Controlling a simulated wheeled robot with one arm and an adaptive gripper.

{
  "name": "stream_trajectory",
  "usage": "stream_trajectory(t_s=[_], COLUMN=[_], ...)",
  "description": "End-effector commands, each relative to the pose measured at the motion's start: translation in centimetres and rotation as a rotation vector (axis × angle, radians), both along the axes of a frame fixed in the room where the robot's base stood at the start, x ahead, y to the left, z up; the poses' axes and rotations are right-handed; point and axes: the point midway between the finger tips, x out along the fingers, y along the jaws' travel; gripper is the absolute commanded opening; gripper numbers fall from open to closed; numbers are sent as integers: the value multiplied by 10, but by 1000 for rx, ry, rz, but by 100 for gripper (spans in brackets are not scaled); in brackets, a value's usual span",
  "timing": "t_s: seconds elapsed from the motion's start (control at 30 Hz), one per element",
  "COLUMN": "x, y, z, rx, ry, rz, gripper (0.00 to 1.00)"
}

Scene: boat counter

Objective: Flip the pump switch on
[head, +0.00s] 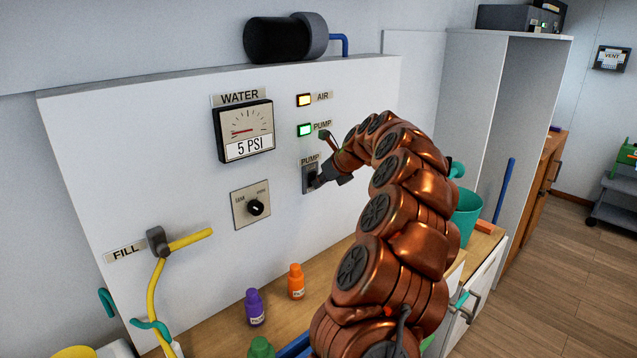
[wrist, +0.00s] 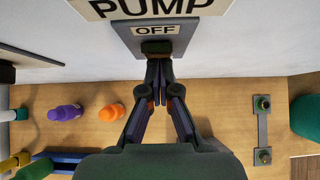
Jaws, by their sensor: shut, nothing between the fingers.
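The pump switch (head: 308,176) is a small grey plate on the white wall panel, under a PUMP label (head: 310,159). In the wrist view its plate (wrist: 185,33) reads OFF at the top, with a dark toggle (wrist: 156,47) below that word. My gripper (head: 317,183) is shut and empty, its fingertips (wrist: 158,64) right at the lower edge of the toggle. I cannot tell if they touch it. The fingers partly hide the switch in both views. The PUMP lamp (head: 304,130) above glows green.
The AIR lamp (head: 304,100) glows yellow. The water gauge (head: 244,131) reads 5 PSI, and a black knob (head: 256,207) is below it. Purple (head: 254,307) and orange (head: 296,281) bottles stand on the wooden counter under the panel. A yellow hose (head: 154,290) hangs at the left.

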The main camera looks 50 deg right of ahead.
Motion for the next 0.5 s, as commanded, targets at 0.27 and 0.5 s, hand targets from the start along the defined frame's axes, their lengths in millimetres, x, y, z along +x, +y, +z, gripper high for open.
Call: stream_trajectory(t_s=[0.27,0.5], x=[1,1], y=[0,0], z=[13,16], rx=[-1,-1], ry=[-2,-1], rz=[1,1], gripper=[0,0])
